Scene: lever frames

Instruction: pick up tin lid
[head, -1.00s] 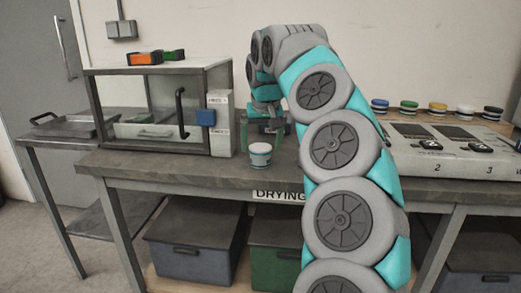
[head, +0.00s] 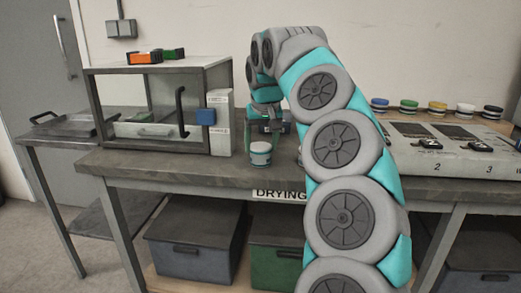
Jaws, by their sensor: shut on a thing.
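A small round tin (head: 261,157) stands upright on the workbench, with a white band, a teal band and a pale top. The tin lid (head: 260,147) is the pale disc at its top. My gripper (head: 262,143) is directly above the tin, with its fingers reaching down around the lid. It is shut on the lid. The lid still looks to be at the tin's top; I cannot tell whether any gap lies between them. The fingers partly hide the lid.
A glass-fronted cabinet (head: 160,147) with a dark handle stands left of the tin, with a white box (head: 220,123) beside it. A panel (head: 453,152) with several coloured knobs is at the right. A metal tray (head: 75,128) lies on the left side table.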

